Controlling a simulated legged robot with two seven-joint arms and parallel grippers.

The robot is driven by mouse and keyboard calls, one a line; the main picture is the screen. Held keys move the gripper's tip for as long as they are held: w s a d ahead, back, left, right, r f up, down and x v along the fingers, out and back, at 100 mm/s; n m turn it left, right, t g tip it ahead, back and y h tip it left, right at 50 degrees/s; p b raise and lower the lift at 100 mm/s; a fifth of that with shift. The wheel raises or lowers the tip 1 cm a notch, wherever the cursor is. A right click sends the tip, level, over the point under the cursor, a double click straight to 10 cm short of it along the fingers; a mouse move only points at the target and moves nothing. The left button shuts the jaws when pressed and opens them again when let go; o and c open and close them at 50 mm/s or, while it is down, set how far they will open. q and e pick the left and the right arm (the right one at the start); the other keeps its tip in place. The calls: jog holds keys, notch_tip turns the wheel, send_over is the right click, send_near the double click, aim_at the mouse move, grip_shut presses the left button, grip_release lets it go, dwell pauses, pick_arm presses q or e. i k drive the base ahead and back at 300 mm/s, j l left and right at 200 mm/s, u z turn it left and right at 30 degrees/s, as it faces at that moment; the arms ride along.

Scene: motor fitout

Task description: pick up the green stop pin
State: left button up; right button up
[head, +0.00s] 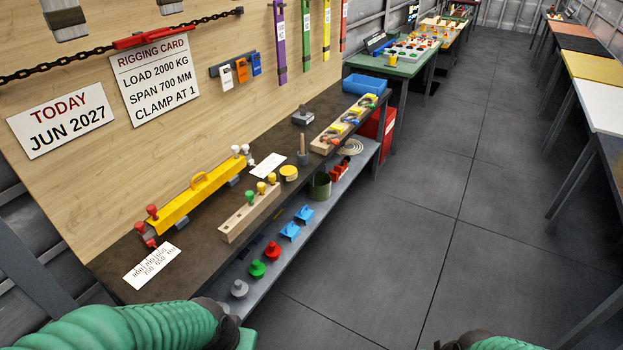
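A green stop pin (250,198) stands upright in the near part of a pale wooden block (238,220) on the dark bench top. Two yellow-headed pins, one (261,188) and another (272,178), stand in the same block behind it. The block has an empty-looking hole near its front end. My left arm comes in at the bottom left, well short of the block, and its gripper fingers are not visible. Only a bit of my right arm shows at the bottom edge; its gripper is out of view.
A yellow bar (190,196) with red-headed pins (152,211) and white-headed pins (245,149) lies left of the block. A white card (152,266) lies at the near bench end. The lower shelf holds green (257,268) and red (272,250) knobbed pieces. The floor to the right is clear.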

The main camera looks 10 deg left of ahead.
aim_at(249, 195)
jog(key=i+l, duration=0.15)
jog(key=i, duration=0.55)
jog(key=i+l, duration=0.1)
jog(key=i, duration=0.6)
